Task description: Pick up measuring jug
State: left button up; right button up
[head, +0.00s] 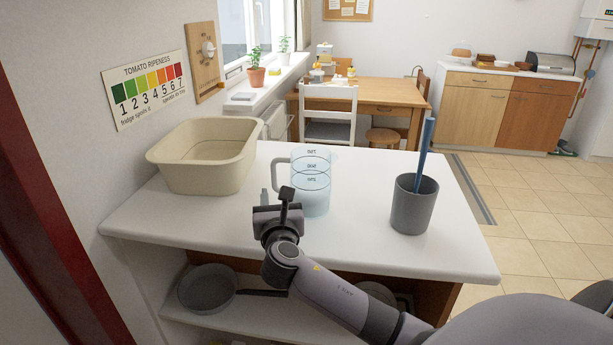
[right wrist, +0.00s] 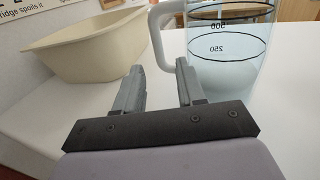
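The measuring jug (head: 312,188) is clear, bluish and upright on the white counter, with dark volume markings and a pale handle on its left side. In the right wrist view the jug (right wrist: 232,62) fills the upper right, with its top cut off. My right gripper (head: 276,194) is at the near left of the jug, in front of the handle. In the right wrist view its two fingers (right wrist: 160,88) are apart with nothing held between them. The right finger is close to the handle's lower end; I cannot tell whether they touch. My left gripper is not in view.
A beige tub (head: 205,168) stands on the counter (head: 190,222) at the left, near the wall. A grey cup (head: 414,208) holding a blue stick-like item (head: 426,150) stands at the right. Counter between jug and cup is clear. A pan (head: 208,288) lies on the shelf below.

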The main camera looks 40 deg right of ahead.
aim_at(274, 181)
jog(key=shift+x, duration=3.6)
jog(key=shift+r, duration=0.15)
grip_shut()
